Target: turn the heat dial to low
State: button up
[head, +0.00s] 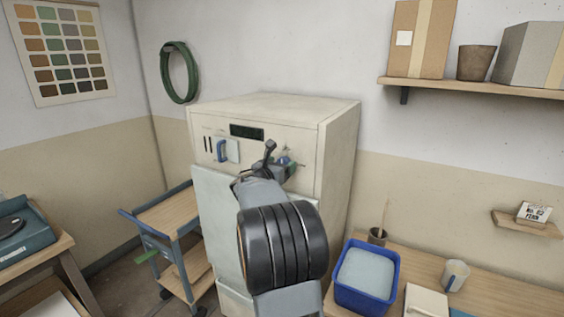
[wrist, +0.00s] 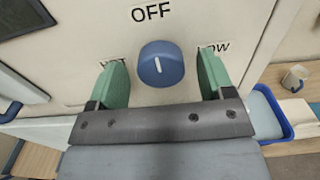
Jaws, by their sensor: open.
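The heat dial (wrist: 161,64) is a round blue knob on the cream front of a cabinet (head: 338,150). Its white line points up toward the printed OFF. A label at its left is partly hidden by a finger; the one at its right reads LOW, its first letter partly covered. My gripper (wrist: 160,80) is open, with one green finger on each side of the dial and a gap showing on both sides. In the head view my gripper (head: 284,165) is at the cabinet's upper front, and my arm hides most of the dial there.
A blue handle (head: 222,151) and a dark display (head: 247,132) are left of the dial on the cabinet. A blue-framed cart (head: 168,216) stands at the left. A blue tub (head: 395,290) is on the bench at the right. A shelf (head: 470,88) hangs above.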

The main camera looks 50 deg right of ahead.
jog(key=shift+w+d, duration=0.1)
jog(key=shift+d, duration=0.5)
jog(key=c, duration=0.9)
